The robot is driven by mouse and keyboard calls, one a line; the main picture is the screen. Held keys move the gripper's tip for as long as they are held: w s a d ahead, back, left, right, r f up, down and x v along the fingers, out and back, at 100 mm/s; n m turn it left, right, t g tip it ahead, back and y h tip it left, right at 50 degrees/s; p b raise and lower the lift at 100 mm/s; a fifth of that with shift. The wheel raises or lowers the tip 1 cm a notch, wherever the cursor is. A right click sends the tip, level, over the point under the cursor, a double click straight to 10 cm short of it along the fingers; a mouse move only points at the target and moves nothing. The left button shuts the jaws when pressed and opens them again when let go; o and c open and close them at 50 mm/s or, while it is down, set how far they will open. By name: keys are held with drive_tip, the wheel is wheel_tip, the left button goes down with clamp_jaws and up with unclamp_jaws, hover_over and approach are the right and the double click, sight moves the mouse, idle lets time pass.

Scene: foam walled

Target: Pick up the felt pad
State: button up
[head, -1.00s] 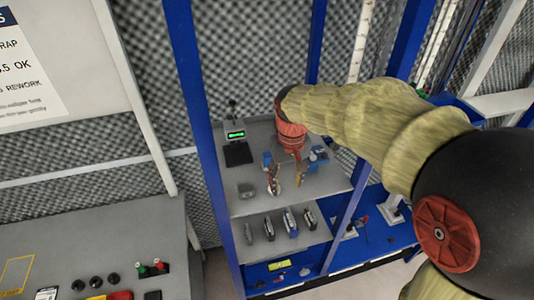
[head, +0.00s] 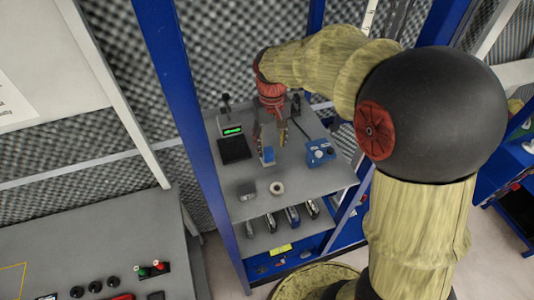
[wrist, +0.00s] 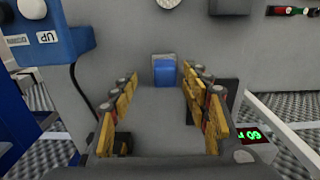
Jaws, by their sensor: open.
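A small blue block with a dark grey edge, which I take to be the felt pad (head: 268,156), sits on the grey top shelf (head: 310,181). It also shows in the wrist view (wrist: 165,73), just beyond the fingertips and roughly centred between them. My gripper (head: 270,141) is open above the shelf, pointing down, close behind the pad in the head view. In the wrist view its yellow-padded fingers (wrist: 161,88) stand apart with nothing between them. I see no contact with the pad.
A blue knobbed box (head: 320,152) stands right of the pad, and a scale with a green display (head: 232,131) stands left. A grey block (head: 247,190) and a tape roll (head: 277,188) lie toward the front. Blue posts (head: 176,100) frame the shelf.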

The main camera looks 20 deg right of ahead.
sight(268, 150)
drive_tip(key=f, duration=0.3)
drive_tip(key=f+p, duration=0.1)
drive_tip(key=shift+w+a+f, duration=0.2)
drive_tip(key=shift+w+a, duration=0.15)
drive_tip(key=shift+w, duration=0.05)
drive_tip(key=shift+f, duration=0.55)
drive_tip(key=c, duration=0.3)
clamp_jaws()
